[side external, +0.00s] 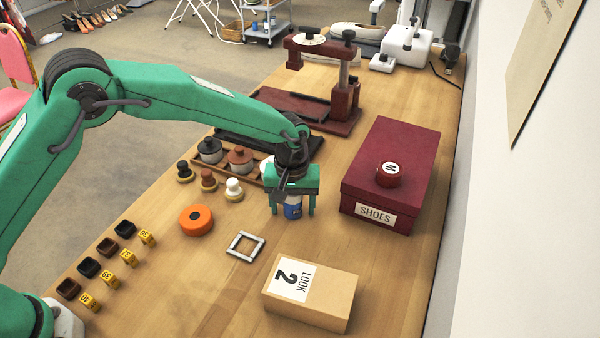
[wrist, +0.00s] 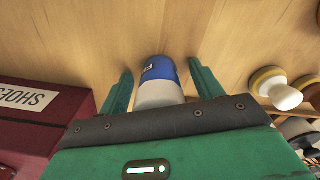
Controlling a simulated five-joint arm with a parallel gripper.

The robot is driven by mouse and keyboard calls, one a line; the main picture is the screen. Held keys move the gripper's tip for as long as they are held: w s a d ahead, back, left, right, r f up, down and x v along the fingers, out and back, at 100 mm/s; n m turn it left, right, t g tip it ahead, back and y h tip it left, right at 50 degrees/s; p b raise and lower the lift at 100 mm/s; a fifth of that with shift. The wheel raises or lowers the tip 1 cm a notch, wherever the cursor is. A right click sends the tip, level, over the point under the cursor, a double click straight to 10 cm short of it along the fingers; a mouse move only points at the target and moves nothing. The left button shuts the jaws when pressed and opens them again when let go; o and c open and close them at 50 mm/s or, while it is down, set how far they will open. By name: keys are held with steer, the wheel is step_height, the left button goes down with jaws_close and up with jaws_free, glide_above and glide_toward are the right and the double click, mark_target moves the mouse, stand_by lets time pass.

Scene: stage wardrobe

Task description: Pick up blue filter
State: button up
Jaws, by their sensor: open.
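The blue filter seems to be the small blue and white cylinder (side external: 293,211) on the wooden table, left of the shoe box. It also shows in the wrist view (wrist: 160,82), with a blue top part and a pale lower part. My gripper (side external: 292,212) is above and around it with the fingers pointing down. In the wrist view the two green fingers (wrist: 160,80) stand on either side of the cylinder, with a gap on each side. The gripper is open and holds nothing. The cylinder's upper part is partly hidden by the gripper in the side view.
A maroon shoe box (side external: 410,160) with a red round item (side external: 389,175) on it stands close right. A tan box (side external: 335,300) and a square frame (side external: 245,247) lie in front. An orange disc (side external: 196,220) and several knobbed items (side external: 234,189) sit left.

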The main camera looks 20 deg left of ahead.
steer(key=c, duration=1.1)
steer(key=shift+r, duration=0.85)
step_height(320, 180, up, 2)
steer(key=shift+r, duration=0.15)
steer(key=s+d+r, duration=0.2)
steer(key=s, duration=0.1)
steer(key=s+d+r, duration=0.2)
steer(key=s, duration=0.1)
steer(key=s+d+r, duration=0.2)
steer(key=s+r, duration=0.1)
steer(key=s, duration=0.1)
